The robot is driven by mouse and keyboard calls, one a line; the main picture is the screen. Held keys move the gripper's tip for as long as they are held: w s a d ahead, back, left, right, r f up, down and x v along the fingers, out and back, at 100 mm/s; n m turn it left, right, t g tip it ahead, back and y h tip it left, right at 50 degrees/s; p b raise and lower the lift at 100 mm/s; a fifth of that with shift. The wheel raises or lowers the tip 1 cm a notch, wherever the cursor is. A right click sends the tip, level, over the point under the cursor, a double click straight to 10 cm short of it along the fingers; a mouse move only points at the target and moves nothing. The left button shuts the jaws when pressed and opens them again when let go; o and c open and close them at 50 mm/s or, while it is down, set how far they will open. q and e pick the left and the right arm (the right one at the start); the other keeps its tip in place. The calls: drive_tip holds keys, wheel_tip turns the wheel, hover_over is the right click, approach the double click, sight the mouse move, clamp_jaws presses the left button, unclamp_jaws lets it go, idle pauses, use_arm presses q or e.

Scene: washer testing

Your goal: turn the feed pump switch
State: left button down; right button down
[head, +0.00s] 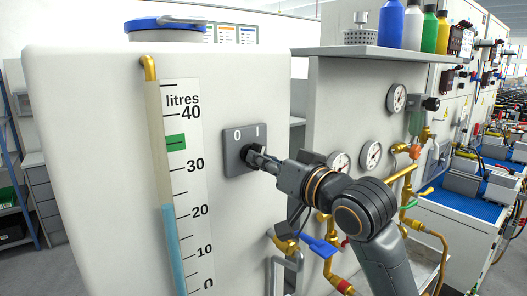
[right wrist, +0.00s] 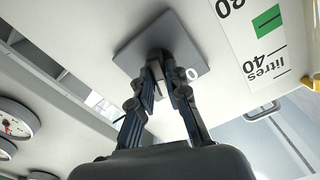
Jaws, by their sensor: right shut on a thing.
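The feed pump switch (head: 232,148) is a square grey plate marked 0 and I on the front of the white tank. Its dark knob is mostly hidden by my gripper, so I cannot tell which mark it points to. My right gripper (head: 254,156) reaches in from the right and is shut on the knob. In the right wrist view the two fingers (right wrist: 160,80) close on the knob in the middle of the grey plate (right wrist: 180,32). My left gripper is not in view.
A litre scale with a sight tube (head: 167,185) stands left of the switch, its blue liquid near 20. Gauges (head: 397,97), brass pipes and a blue-handled valve (head: 321,246) lie to the right, near my arm. Bottles (head: 390,25) stand on the shelf above.

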drive_tip(key=shift+m+p, duration=0.5)
drive_tip(key=shift+m, duration=0.3)
drive_tip(key=c, duration=1.3)
unclamp_jaws()
drive_tip(key=v, duration=1.2)
